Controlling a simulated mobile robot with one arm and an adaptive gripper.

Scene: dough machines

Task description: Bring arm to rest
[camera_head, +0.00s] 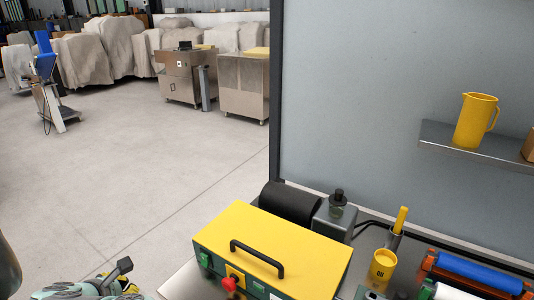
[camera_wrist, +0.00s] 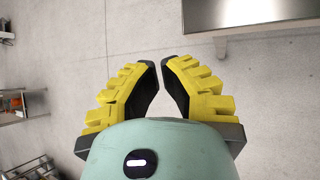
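My gripper (camera_wrist: 159,64) shows in the wrist view, with two yellow-and-black ribbed fingers leaning toward each other. A narrow gap stays between the fingertips, and bare floor shows through it. Nothing is held between the fingers. In the head view, part of my arm shows at the bottom left edge, beside the worktable with the yellow-topped machine (camera_head: 283,235). The head view does not clearly show the fingers.
A yellow cup (camera_head: 383,270), a machine with blue and orange rollers (camera_head: 470,272) and a grey wall panel (camera_head: 400,70) are at right. A yellow jug (camera_head: 475,121) stands on a wall shelf (camera_head: 440,142). Open floor (camera_head: 130,170) lies left, with covered machines (camera_head: 85,57) behind.

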